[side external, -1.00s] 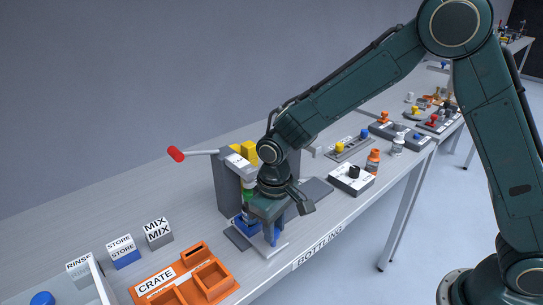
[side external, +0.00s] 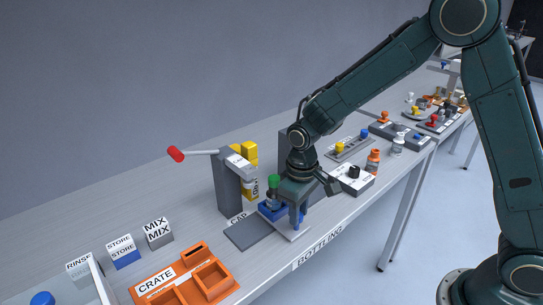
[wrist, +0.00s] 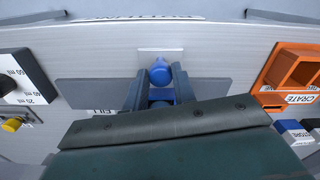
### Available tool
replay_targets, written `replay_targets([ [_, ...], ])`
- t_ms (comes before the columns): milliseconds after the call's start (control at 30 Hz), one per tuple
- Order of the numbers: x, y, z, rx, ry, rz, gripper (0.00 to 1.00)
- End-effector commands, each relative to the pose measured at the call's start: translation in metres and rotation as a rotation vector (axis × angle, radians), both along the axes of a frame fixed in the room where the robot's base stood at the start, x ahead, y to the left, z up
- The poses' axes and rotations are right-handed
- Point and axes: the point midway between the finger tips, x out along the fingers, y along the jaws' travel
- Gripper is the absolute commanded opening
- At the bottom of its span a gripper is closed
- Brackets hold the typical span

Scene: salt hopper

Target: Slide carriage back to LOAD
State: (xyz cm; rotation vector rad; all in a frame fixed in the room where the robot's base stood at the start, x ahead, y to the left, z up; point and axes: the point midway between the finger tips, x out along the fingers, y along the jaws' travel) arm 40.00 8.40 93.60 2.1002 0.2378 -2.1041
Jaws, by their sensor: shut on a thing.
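The carriage has a pale plate (side external: 287,230), a blue holder (side external: 268,211) and a blue knob (wrist: 160,70). A bottle with a green cap (side external: 273,181) stands upright in the holder. My gripper (side external: 298,222) is shut on the blue knob; in the wrist view its fingers (wrist: 159,82) lie on both sides of the knob. The carriage is on the dark track, right of the CAP mark (side external: 238,217). The wrist view shows a FILL mark (wrist: 103,112) beside the track. I cannot read a LOAD mark.
The grey press (side external: 229,185) with its red-handled lever (side external: 176,154) stands left of the carriage. An orange crate (side external: 225,287) is at the front left. A dial box (side external: 352,182) and an orange bottle (side external: 373,160) are to the right. The bare track (side external: 247,235) shows left of the carriage.

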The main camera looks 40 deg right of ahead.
Motion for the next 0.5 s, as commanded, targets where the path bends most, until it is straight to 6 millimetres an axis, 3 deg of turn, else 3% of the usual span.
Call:
replay_targets([
  [233, 0.002, -0.026, 0.002, 0.0, -0.006, -0.004, 0.0],
  [500, 0.001, -0.035, 0.002, 0.001, -0.007, -0.002, 0.0],
])
